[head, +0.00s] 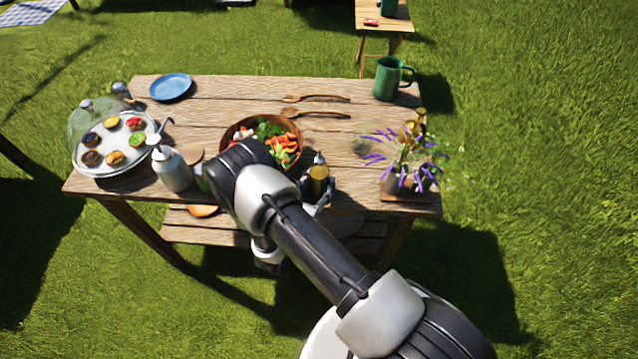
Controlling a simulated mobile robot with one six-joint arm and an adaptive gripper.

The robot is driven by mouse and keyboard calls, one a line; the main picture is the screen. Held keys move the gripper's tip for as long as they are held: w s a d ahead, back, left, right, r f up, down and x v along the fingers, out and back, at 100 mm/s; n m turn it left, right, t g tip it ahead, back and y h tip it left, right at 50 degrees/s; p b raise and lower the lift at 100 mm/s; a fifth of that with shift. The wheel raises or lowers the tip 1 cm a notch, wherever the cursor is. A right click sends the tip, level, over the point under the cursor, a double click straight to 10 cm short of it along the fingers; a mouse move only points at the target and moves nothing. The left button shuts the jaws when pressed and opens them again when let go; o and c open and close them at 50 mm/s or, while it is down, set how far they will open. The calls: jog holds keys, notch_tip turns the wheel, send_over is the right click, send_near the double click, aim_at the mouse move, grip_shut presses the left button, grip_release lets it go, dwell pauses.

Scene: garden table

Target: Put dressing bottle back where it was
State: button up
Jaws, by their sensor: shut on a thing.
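The dressing bottle (318,180) is a small upright glass bottle with amber content and a dark top. It is at the near edge of the wooden table (225,92), right of the salad bowl (228,130). My gripper (319,199) is shut on the bottle, low on its body. My arm crosses in front of the bowl and hides part of it, and part of the gripper is hidden too. I cannot tell whether the bottle's base touches the table.
A white bottle (172,170) stands left of my arm. Purple flowers (390,160) stand at the right edge, near a green mug (388,80). A wooden spoon (312,113), wooden fork (318,98) and blue plate (171,87) lie farther back.

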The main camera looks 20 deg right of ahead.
jog(key=shift+r, duration=0.1)
jog(key=shift+f, duration=0.2)
jog(key=o, duration=1.3)
jog(key=shift+c, duration=0.2)
jog(key=shift+r, duration=0.1)
